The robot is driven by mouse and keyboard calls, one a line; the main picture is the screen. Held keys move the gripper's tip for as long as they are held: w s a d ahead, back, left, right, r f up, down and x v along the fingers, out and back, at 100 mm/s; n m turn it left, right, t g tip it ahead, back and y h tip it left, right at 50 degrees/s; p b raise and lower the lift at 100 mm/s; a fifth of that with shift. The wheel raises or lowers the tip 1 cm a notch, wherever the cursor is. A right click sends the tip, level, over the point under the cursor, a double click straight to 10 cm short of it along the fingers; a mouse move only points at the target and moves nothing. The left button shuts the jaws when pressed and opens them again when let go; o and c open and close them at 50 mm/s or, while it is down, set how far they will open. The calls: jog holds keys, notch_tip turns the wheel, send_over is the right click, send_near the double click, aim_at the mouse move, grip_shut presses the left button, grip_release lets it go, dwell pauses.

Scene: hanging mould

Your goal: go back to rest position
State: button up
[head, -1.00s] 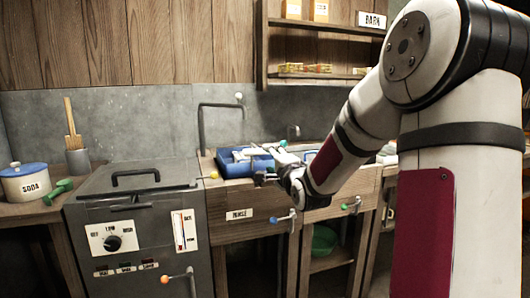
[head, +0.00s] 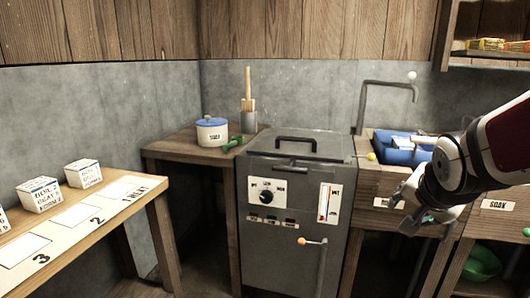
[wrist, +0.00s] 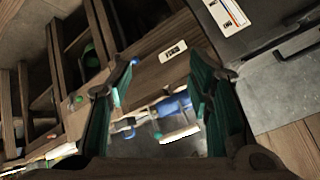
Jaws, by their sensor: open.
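My gripper (head: 425,212) is at the right of the head view, in front of the wooden sink cabinet. In the wrist view my gripper (wrist: 165,85) shows two teal-lined fingers spread well apart, with nothing held between them. Beyond the fingers, the sink basin (wrist: 210,142) and a blue object (wrist: 172,108) show. In the head view a blue tub (head: 398,152) with pale items sits in the sink, partly hidden by my arm.
A grey machine (head: 290,200) with a dial and lid handle stands left of the cabinet. A soda pot (head: 212,131) and a green-handled tool (head: 232,144) are on the corner table. Labelled boxes (head: 82,172) stand on a numbered bench (head: 125,207). A green bowl (head: 481,264) is below.

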jog(key=s+a+f+n+g+y, duration=0.1)
jog(key=s+a+n+g, duration=0.25)
jog(key=s, duration=0.65)
jog(key=s+a+n+g+y, duration=0.1)
jog(key=s+a+n+g, duration=0.2)
jog(key=s, duration=0.8)
jog(key=s+a+f+n+g+y, duration=0.15)
jog(key=s+a+n, duration=0.25)
jog(key=s, duration=0.6)
notch_tip(320, 180, up, 29)
jog(key=t+p, duration=0.3)
jog(key=p, duration=2.4)
jog(key=shift+d+t+p, duration=0.15)
jog(key=shift+t+p, duration=0.2)
jog(key=shift+t, duration=0.05)
